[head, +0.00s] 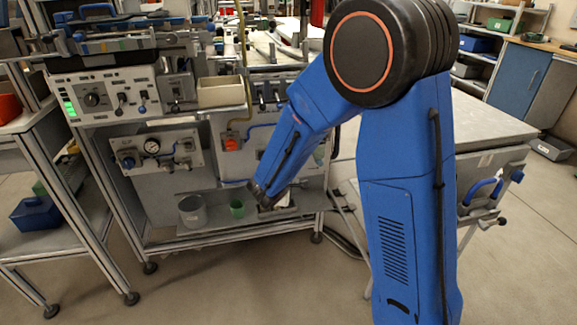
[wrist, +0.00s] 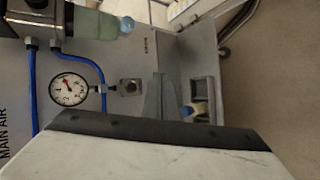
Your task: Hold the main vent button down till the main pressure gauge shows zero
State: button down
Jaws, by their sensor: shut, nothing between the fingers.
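The main air gauge (wrist: 69,88) shows in the wrist view, turned sideways, with a white dial and a red needle. The needle's exact reading is too small to tell. A small square fitting with a round centre (wrist: 130,87) is on the line beside the gauge; it may be the vent button. My gripper (wrist: 159,82) is shut and empty, its grey fingers close to that fitting. I cannot tell whether they touch it. In the head view my gripper (head: 262,196) is low at the bench front, and my arm hides the panel behind it.
A clear bowl (wrist: 100,24) and blue hoses (wrist: 33,90) are close to the gauge. A lower shelf holds a grey cup (head: 192,211) and a green cup (head: 237,208). Another panel with a gauge (head: 152,147) is at left. The floor in front is clear.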

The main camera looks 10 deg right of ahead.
jog(key=w, duration=0.7)
jog(key=shift+w, duration=0.25)
dwell(2.0)
jog(key=shift+w, duration=0.25)
